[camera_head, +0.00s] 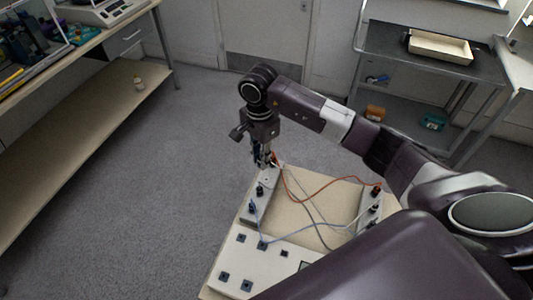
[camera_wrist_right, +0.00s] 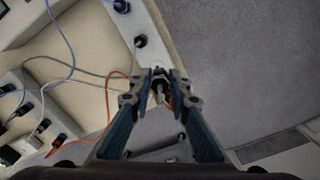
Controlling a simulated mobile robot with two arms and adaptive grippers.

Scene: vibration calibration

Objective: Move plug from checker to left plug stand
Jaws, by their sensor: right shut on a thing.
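My right gripper (camera_head: 264,162) is over the far end of the left plug stand (camera_head: 247,217), a pale narrow block on the left of the board. In the right wrist view the gripper (camera_wrist_right: 160,92) is shut on a dark plug (camera_wrist_right: 160,82) at the end of the stand (camera_wrist_right: 152,50). An orange cable runs from there to the block on the right (camera_head: 364,222). Whether the plug is seated is hidden by the fingers. Two other black plugs (camera_head: 260,190) (camera_head: 252,205) stand in the same stand. I cannot tell which part is the checker. My left gripper is out of view.
The cream board (camera_head: 315,203) carries loose orange, blue and grey cables. A pale panel with several black square sockets (camera_head: 246,285) is at its near side. A shelf bench (camera_head: 75,150) stands at left, a dark cart (camera_head: 400,60) at back right. Open floor (camera_head: 180,200) lies left of the board.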

